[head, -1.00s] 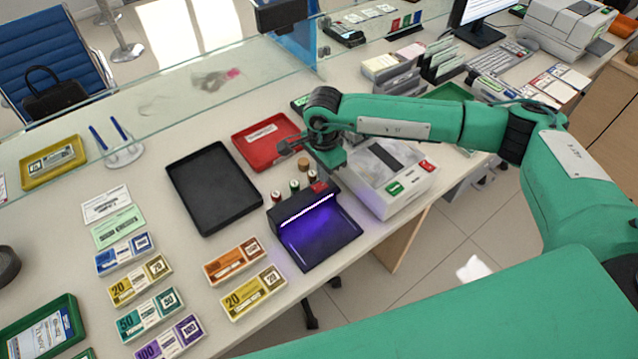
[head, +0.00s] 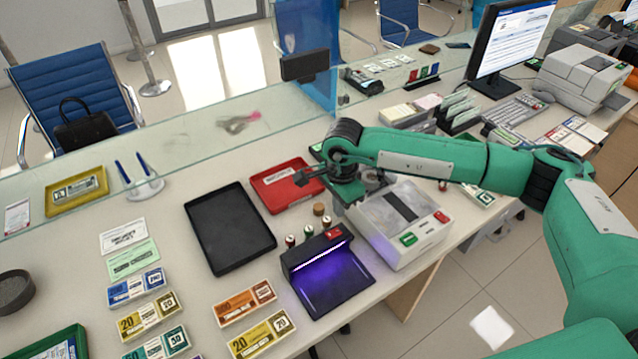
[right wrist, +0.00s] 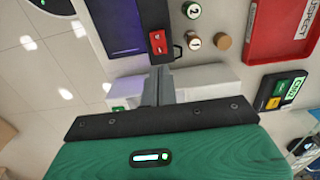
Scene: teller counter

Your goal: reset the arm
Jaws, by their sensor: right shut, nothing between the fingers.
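My right arm reaches in from the right in the head view. My right gripper (head: 306,176) is shut and empty, above the counter between the red tray (head: 286,184) and the white counting machine (head: 400,225). In the right wrist view the gripper's fingers (right wrist: 158,84) are together, with the white machine's pale surface under them. My left gripper is not in view.
A black lamp unit with purple light (head: 328,270), several small stamps or rolls (head: 308,231) and a black tray (head: 230,229) stand near the right gripper. Banded note bundles (head: 245,302) lie at the front left. A glass screen (head: 190,135) crosses behind them.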

